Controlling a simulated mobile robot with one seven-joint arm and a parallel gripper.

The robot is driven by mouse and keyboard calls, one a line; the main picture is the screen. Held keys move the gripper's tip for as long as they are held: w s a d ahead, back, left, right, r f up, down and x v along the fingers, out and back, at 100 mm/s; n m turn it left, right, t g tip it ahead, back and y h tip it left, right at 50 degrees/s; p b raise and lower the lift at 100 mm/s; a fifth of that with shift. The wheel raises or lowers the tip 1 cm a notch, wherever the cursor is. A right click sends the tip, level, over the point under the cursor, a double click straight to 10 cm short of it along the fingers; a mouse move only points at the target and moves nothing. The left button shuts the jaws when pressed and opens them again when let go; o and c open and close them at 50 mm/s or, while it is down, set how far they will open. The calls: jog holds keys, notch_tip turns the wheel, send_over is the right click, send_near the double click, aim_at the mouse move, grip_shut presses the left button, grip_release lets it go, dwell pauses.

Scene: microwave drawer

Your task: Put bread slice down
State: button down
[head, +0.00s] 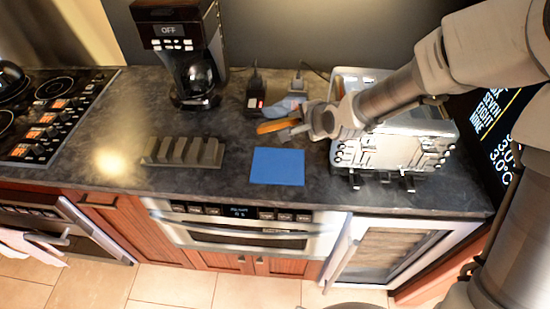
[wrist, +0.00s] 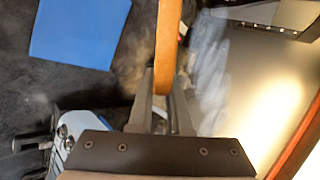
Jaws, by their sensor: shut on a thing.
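My gripper (head: 304,124) is shut on the bread slice (head: 277,125), holding it by one end above the counter. The slice is orange-brown, seen nearly edge-on, and points left in the head view. In the wrist view the slice (wrist: 168,45) stands out between the fingers of my gripper (wrist: 164,92). A flat blue square (head: 277,166) lies on the counter, below the slice in the head view. It also shows at the upper left of the wrist view (wrist: 80,30), apart from the slice.
A grey slotted rack (head: 183,151) stands left of the blue square. A silver toaster (head: 395,151) stands to the right, close to my gripper. A coffee maker (head: 188,55) stands at the back. The dark counter (head: 225,125) has bare room between rack and square.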

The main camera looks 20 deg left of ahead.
jog(key=shift+w+a+f, duration=0.1)
jog(key=shift+a, duration=0.05)
notch_tip(320, 180, down, 10)
jog(key=b, duration=0.8)
jog(key=shift+b, duration=0.3)
jog(key=c, duration=1)
grip_release()
jog(key=shift+r, duration=0.2)
jog(key=shift+p+v, duration=3.15)
jog(key=shift+v, duration=0.85)
